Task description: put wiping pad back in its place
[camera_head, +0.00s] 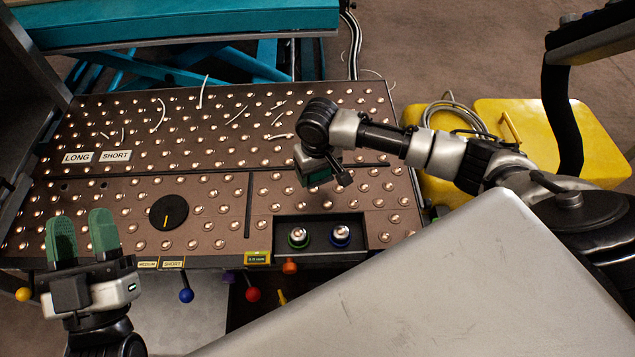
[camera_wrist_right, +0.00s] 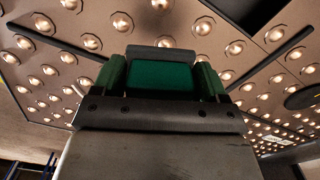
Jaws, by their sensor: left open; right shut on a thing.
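The wiping pad (camera_wrist_right: 162,76), a green block with a dark edge, sits between the green fingers of my right gripper (camera_wrist_right: 162,82) in the right wrist view. My right gripper is shut on it. In the head view the pad (camera_head: 316,176) is partly covered by my wrist, above the right half of the studded table (camera_head: 222,190); I cannot tell whether it touches the studs. My left gripper (camera_head: 81,230) is open and empty at the table's front left corner. I cannot make out a marked place for the pad.
A dark recess (camera_head: 320,218) at the table's front right holds two round parts with green and blue rings. White strips lie scattered over the far studs. A black dial (camera_head: 168,212) sits left of a dark divider. A yellow case (camera_head: 540,130) stands right; a teal lift (camera_head: 180,22) stands behind.

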